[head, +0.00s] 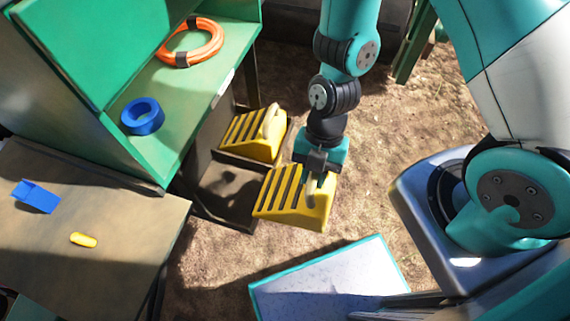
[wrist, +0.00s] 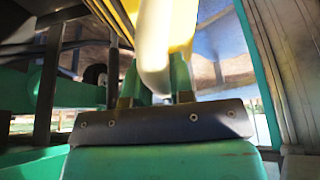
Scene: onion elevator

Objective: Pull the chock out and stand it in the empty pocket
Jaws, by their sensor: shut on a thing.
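A yellow slotted chock (head: 291,200) is in my gripper (head: 318,184), which is shut on its pale handle at the right end. In the wrist view the handle (wrist: 155,45) stands between the fingers (wrist: 156,85), and yellow shows behind it. The held chock is at the right edge of a dark rack, with its left end by the empty pocket (head: 222,193). I cannot tell whether it touches the rack. A second yellow chock (head: 247,135) sits in the pocket behind, with its handle up.
A green shelf unit (head: 190,95) at the left holds an orange ring (head: 190,43) and a blue ring (head: 142,116). A brown table (head: 120,215) bears a blue block (head: 35,196) and a yellow piece (head: 83,240). A pale teal-edged panel (head: 330,285) lies in front. Bare ground lies right of the rack.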

